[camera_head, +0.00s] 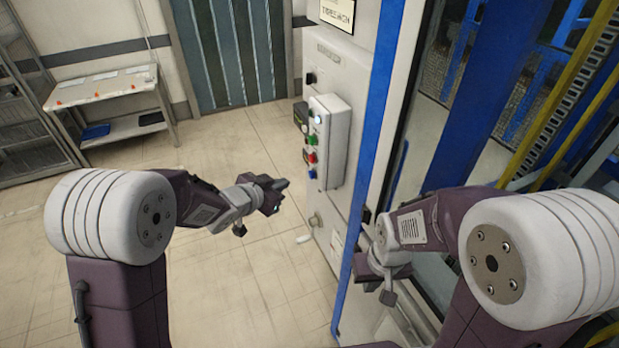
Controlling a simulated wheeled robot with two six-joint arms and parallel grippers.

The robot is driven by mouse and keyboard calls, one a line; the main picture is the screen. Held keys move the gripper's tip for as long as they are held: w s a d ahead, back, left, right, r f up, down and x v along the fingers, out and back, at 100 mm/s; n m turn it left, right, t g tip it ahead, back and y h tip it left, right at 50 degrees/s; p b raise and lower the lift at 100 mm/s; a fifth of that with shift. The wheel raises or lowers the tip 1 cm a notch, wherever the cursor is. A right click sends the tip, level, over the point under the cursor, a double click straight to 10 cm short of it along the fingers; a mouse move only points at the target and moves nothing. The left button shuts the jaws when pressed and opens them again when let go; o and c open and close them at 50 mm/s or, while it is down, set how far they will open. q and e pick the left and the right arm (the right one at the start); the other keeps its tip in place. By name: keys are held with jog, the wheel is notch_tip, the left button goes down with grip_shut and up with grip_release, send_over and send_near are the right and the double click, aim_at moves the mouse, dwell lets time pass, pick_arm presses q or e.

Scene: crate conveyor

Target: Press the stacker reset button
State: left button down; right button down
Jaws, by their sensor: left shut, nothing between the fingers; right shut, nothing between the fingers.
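A white control box (329,143) is mounted on the side of a light grey cabinet, right of the picture's middle. Its face carries a column of coloured buttons: a pale lit one at the top, a green button (312,139), a red button (312,158) and a blue button (312,173). Their labels are too small to read, so I cannot tell which one is the stacker reset. My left gripper (279,192) is shut and empty, left of and below the box, apart from it. My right gripper (378,291) is shut and empty, low by the cabinet's blue edge.
The grey cabinet (343,72) has a blue post (380,95) on its right. Blue and yellow machine framing fills the right side. A white table (100,90) stands at the back left, beside a shelf rack (28,110). The tiled floor (235,145) between is clear.

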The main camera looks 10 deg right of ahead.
aim_at(311, 175)
pick_arm(q)
jog(key=shift+w+d+b, duration=0.1)
jog(key=shift+w+d, duration=0.1)
jog(key=shift+d, duration=0.5)
jog(key=shift+w+d+b, duration=0.1)
jog(key=shift+w+d, duration=0.15)
jog(key=shift+d, duration=0.4)
jog(key=shift+w+d+b, duration=0.1)
jog(key=shift+w+d, duration=0.1)
jog(key=shift+d, duration=0.5)
jog(key=shift+w+d, duration=0.1)
dwell(0.3)
jog(key=shift+w+d, duration=0.1)
jog(key=shift+d, duration=0.2)
jog(key=shift+w+d, duration=0.1)
jog(key=shift+d, duration=0.3)
dwell(0.7)
dwell(0.3)
jog(key=shift+s+a, duration=0.25)
jog(key=shift+a, duration=0.5)
